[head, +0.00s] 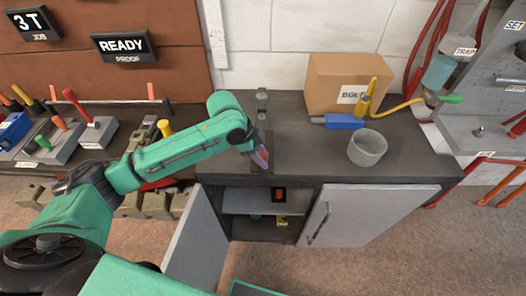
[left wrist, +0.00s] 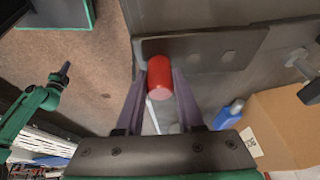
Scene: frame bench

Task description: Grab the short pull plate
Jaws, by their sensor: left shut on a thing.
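The short pull plate (left wrist: 205,48) looks like a flat dark grey plate with small holes, at the top of the left wrist view. A red cylindrical grip (left wrist: 160,76) shows at its left part. My left gripper (left wrist: 162,90) is shut on this red grip, with one finger on each side. In the head view my left gripper (head: 261,157) is at the front edge of the dark bench top, above the open cabinet. The gripper hides most of the grip there. My right arm shows small in the left wrist view, its gripper (left wrist: 63,70) too small to read.
Grey posts (head: 262,98) rise behind the gripper.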

